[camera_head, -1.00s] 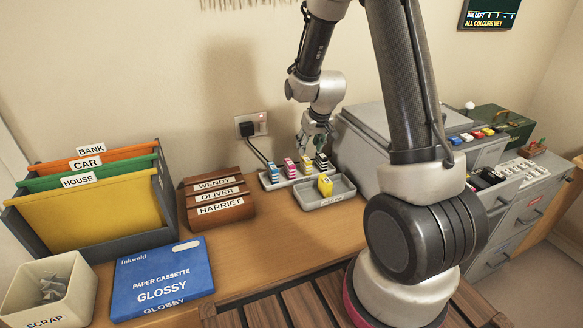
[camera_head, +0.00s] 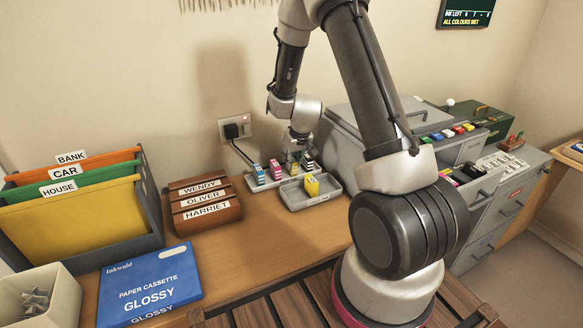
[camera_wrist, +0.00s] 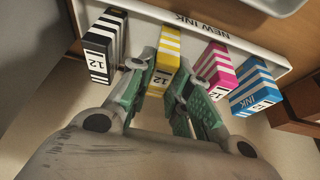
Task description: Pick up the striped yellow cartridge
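The striped yellow cartridge (camera_wrist: 168,50) stands in the white NEW INK rack (camera_wrist: 225,32), between the black-striped and magenta-striped cartridges, in the wrist view. My gripper (camera_wrist: 166,72) is open, with one green-padded finger on each side of this cartridge. The fingers are very close to its sides; I cannot tell whether they touch. In the head view my gripper (camera_head: 298,160) is down at the rack (camera_head: 250,183) and mostly hides this cartridge. Another yellow cartridge (camera_head: 312,186) stands in the grey tray (camera_head: 331,199) in front.
Black (camera_wrist: 105,48), magenta (camera_wrist: 216,70) and cyan (camera_wrist: 255,87) striped cartridges stand close by in the rack. The grey printer (camera_head: 350,132) is to the right. A brown letter holder (camera_head: 204,203) is to the left. Bare desk (camera_head: 262,235) lies in front.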

